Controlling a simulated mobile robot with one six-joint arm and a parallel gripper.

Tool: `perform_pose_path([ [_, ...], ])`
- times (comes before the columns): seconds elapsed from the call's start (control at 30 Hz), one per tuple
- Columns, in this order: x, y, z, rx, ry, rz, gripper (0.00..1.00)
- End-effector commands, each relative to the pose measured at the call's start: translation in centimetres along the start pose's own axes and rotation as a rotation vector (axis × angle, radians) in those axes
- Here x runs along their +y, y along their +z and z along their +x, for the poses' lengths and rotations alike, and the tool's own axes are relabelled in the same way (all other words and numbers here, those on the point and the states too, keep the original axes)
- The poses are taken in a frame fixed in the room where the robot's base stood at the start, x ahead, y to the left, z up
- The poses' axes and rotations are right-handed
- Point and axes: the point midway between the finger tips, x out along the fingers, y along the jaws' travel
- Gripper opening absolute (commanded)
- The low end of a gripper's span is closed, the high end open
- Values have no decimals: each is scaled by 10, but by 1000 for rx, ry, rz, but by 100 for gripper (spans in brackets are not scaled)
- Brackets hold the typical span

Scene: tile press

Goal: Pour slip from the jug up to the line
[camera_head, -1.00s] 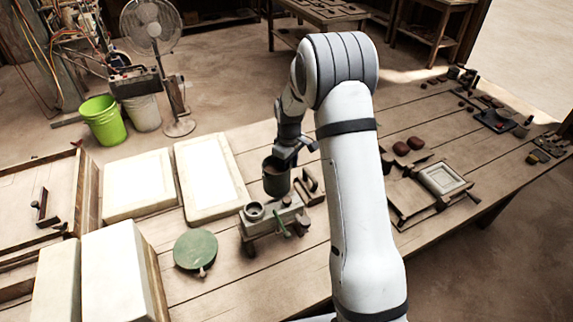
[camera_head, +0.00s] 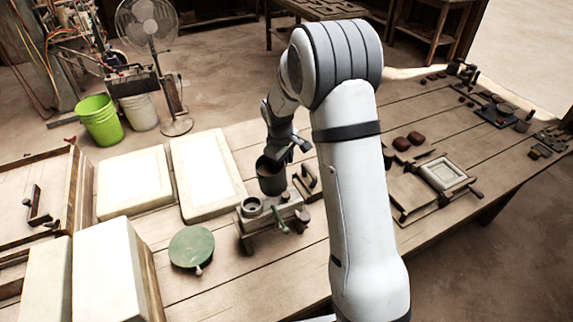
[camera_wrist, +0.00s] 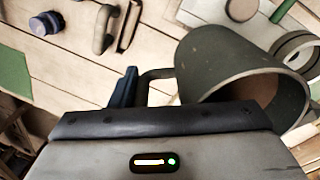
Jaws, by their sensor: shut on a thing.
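My gripper (camera_head: 282,148) is shut on the handle of a dark grey jug (camera_head: 271,178). In the wrist view the jug (camera_wrist: 215,62) is large, tilted, with its mouth towards the lower right; a brown surface shows inside. A small round grey cup (camera_head: 251,207) stands on a grey metal-and-wood press (camera_head: 272,222) just below and left of the jug. Part of a pale ring, seemingly this cup (camera_wrist: 298,48), shows beside the jug in the wrist view. No line or stream of slip can be made out.
A green round disc (camera_head: 191,247) lies left of the press. Pale slabs (camera_head: 208,178) and blocks (camera_head: 115,270) fill the table's left. A handled tool (camera_head: 306,182) lies behind the press. A framed tile mould (camera_head: 443,175) is to the right, past my arm.

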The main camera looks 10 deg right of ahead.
Motion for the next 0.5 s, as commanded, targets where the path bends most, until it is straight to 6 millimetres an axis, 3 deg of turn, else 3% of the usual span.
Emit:
perform_pose_path([
  [0.03, -8, 2, 9, -12, -5, -5, 0],
  [0.5, -18, 2, 9, -12, 56, -7, 0],
])
